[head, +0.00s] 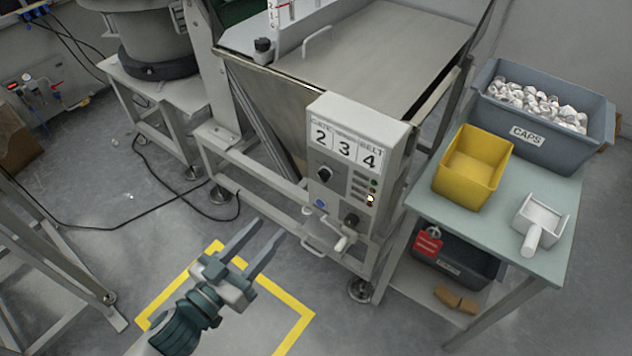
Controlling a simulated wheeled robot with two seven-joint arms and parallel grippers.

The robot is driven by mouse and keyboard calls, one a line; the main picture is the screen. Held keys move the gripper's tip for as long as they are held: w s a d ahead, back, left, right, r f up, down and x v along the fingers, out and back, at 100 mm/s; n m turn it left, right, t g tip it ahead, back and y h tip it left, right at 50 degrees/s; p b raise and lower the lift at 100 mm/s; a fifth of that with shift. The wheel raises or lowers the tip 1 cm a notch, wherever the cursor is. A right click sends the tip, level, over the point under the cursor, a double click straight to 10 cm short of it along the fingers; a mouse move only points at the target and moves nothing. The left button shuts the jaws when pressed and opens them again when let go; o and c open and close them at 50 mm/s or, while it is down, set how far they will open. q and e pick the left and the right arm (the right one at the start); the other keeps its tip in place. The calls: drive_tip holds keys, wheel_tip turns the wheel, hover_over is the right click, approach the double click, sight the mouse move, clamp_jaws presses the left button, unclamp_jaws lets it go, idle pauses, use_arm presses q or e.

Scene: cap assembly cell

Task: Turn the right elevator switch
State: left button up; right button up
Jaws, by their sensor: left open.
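A grey control box (343,180) is mounted on the front of the steel hopper, with large numbers 2, 3 and 4 on its top plates. A black rotary knob (325,174) sits at its upper left, and another black knob (351,219) sits lower right. The small labels are too blurred to tell which knob is the elevator switch. My left gripper (269,228) is open and empty, to the left of the box and apart from it, its fingers pointing up and right. My right gripper is not in view.
A blue button (319,203) and a lit lamp (370,198) are on the panel. On the right, a table (490,245) holds a yellow bin (472,168), a white scoop (540,222) and a grey caps crate (540,150).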

use_arm(q)
drive_tip(key=shift+s+d+r+h, duration=0.2)
drive_tip(key=shift+d+h, duration=0.1)
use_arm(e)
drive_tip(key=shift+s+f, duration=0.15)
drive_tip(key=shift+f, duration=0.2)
use_arm(q)
drive_tip(key=shift+w+d, duration=0.1)
drive_tip(key=p, duration=0.3)
approach(320, 178)
drive_tip(key=x, duration=0.8)
drive_tip(key=shift+w+d+f, duration=0.1)
drive_tip(key=shift+d, duration=0.1)
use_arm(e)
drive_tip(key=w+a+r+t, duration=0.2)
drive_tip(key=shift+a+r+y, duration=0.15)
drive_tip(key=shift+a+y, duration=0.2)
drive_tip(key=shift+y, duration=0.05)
use_arm(q)
drive_tip(key=c, duration=1)
drive_tip(key=shift+c, duration=0.3)
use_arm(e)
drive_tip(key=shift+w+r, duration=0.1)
use_arm(q)
drive_tip(key=shift+m, duration=0.3)
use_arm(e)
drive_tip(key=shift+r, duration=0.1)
